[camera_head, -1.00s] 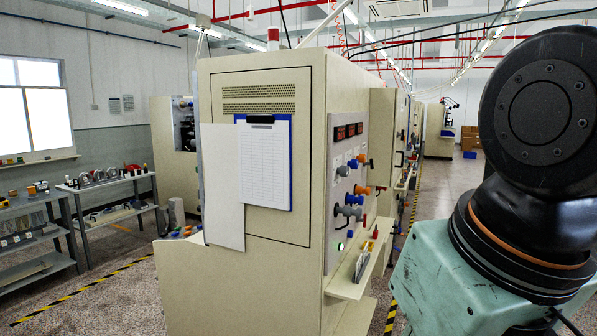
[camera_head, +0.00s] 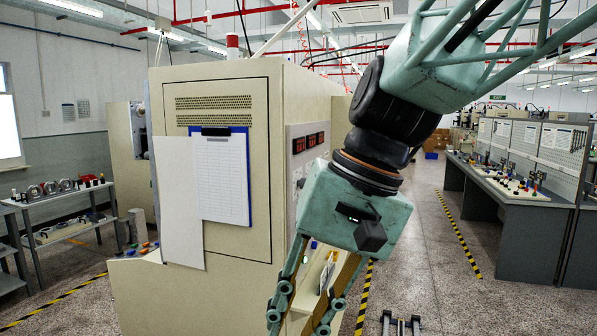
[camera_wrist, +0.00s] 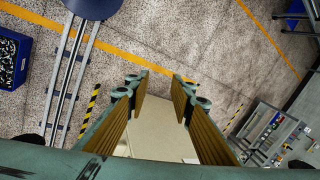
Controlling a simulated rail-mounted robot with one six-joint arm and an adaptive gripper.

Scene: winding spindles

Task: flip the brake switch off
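The cream winding machine (camera_head: 235,235) stands at centre-left in the head view. Its side control panel (camera_head: 297,145), with red number displays (camera_head: 307,142), is mostly hidden by my arm. I cannot pick out the brake switch in either current view. My gripper (camera_head: 300,318) hangs in front of the machine's lower right side in the head view, pointing down, its lower end at the frame's bottom edge. In the wrist view my gripper (camera_wrist: 161,82) has its two fingers apart, with nothing held between them. A cream surface (camera_wrist: 160,140) shows behind the fingers.
A clipboard (camera_head: 221,180) hangs on the machine's front. A long grey workbench (camera_head: 520,195) stands at right, with open speckled floor (camera_head: 425,250) before it. A shelf with parts (camera_head: 70,210) stands at left. The wrist view shows a blue crate (camera_wrist: 14,58) and floor rails (camera_wrist: 72,75).

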